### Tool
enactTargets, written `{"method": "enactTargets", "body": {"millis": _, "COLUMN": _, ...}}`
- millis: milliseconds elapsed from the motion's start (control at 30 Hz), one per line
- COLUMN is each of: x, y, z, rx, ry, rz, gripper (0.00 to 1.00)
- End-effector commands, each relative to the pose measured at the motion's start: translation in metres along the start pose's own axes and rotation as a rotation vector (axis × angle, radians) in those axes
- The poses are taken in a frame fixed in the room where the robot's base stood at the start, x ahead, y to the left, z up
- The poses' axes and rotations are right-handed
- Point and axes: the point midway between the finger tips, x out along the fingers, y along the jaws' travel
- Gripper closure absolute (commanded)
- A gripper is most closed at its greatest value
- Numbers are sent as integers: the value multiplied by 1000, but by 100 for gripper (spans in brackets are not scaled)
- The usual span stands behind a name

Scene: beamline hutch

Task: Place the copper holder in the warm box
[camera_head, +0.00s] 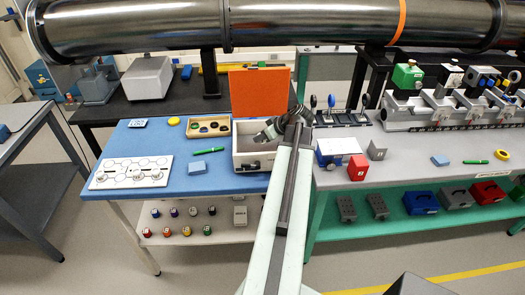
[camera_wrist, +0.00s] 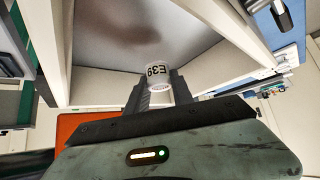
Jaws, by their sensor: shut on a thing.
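A white box (camera_head: 238,158) with its orange lid (camera_head: 262,93) raised stands on the blue-topped table; I take it to be the warm box. My gripper (camera_head: 265,134) is over its open top, at the right half. In the wrist view my gripper (camera_wrist: 158,88) is shut on a small pale round piece (camera_wrist: 157,70) marked E39, the holder. Its copper colour does not show from this side. The box's grey floor and pale walls surround it in the wrist view, and a gap to the floor cannot be judged. In the head view the holder is hidden by my gripper.
A wooden tray (camera_head: 189,131) with dark round pieces stands left of the box. A red block (camera_head: 357,168) and a blue-and-white case (camera_head: 337,147) stand right of my arm.

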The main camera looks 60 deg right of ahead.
Motion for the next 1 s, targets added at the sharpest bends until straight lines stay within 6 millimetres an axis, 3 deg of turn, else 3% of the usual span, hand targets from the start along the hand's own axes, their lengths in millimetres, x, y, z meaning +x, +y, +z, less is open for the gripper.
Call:
{"method": "enactTargets", "body": {"millis": 133, "x": 4, "y": 0, "z": 4, "rx": 0, "ry": 0, "rz": 0, "gripper": 100}}
{"method": "enactTargets", "body": {"millis": 333, "x": 27, "y": 0, "z": 28, "rx": 1, "ry": 0, "rz": 0, "gripper": 100}}
{"method": "enactTargets", "body": {"millis": 767, "x": 29, "y": 1, "z": 30, "rx": 1, "ry": 0, "rz": 1, "gripper": 100}}
{"method": "enactTargets", "body": {"millis": 800, "x": 28, "y": 1, "z": 29, "rx": 1, "ry": 0, "rz": 1, "gripper": 64}}
{"method": "enactTargets", "body": {"millis": 833, "x": 28, "y": 1, "z": 29, "rx": 1, "ry": 0, "rz": 1, "gripper": 55}}
{"method": "enactTargets", "body": {"millis": 867, "x": 28, "y": 1, "z": 29, "rx": 1, "ry": 0, "rz": 1, "gripper": 50}}
{"method": "enactTargets", "body": {"millis": 1000, "x": 27, "y": 1, "z": 29, "rx": 1, "ry": 0, "rz": 1, "gripper": 50}}
